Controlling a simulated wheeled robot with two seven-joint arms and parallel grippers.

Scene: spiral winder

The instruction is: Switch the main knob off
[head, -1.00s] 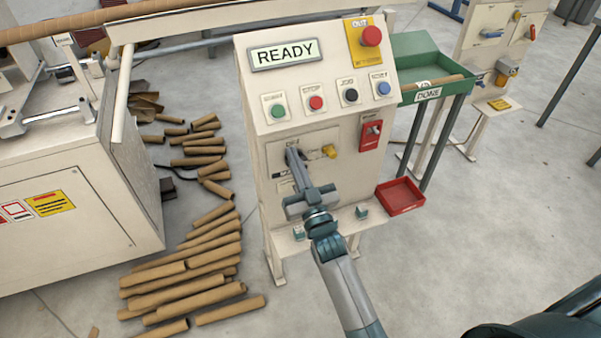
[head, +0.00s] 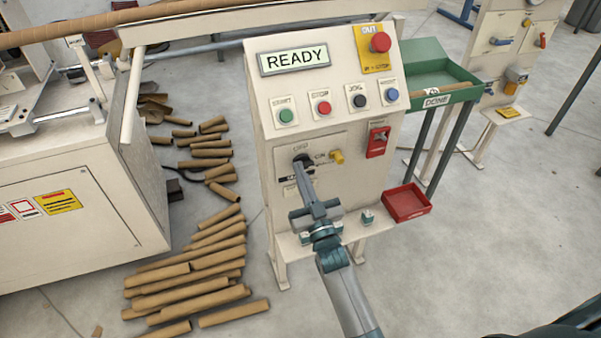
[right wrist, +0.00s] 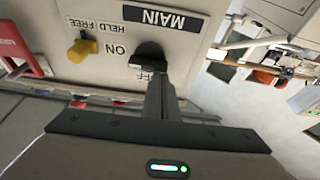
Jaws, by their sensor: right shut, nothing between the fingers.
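The main knob (head: 303,159) is black and sits on the front of the cream control panel, between the OFF and ON labels. It also shows in the right wrist view (right wrist: 149,54), where the panel appears upside down and the MAIN label (right wrist: 160,18) is readable. My right gripper (head: 304,170) is shut and empty, with its fingertips at the knob. In the right wrist view the fingertips (right wrist: 161,82) overlap the knob's edge beside the partly covered OFF label; I cannot tell whether they touch. The knob's exact direction is unclear. My left gripper is not in view.
A yellow knob (head: 337,157) sits right of the main knob, and a red switch (head: 377,141) farther right. Push buttons and a READY display (head: 295,58) are above. A shelf with a red tray (head: 407,203) is below. Cardboard tubes (head: 190,290) lie on the floor left.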

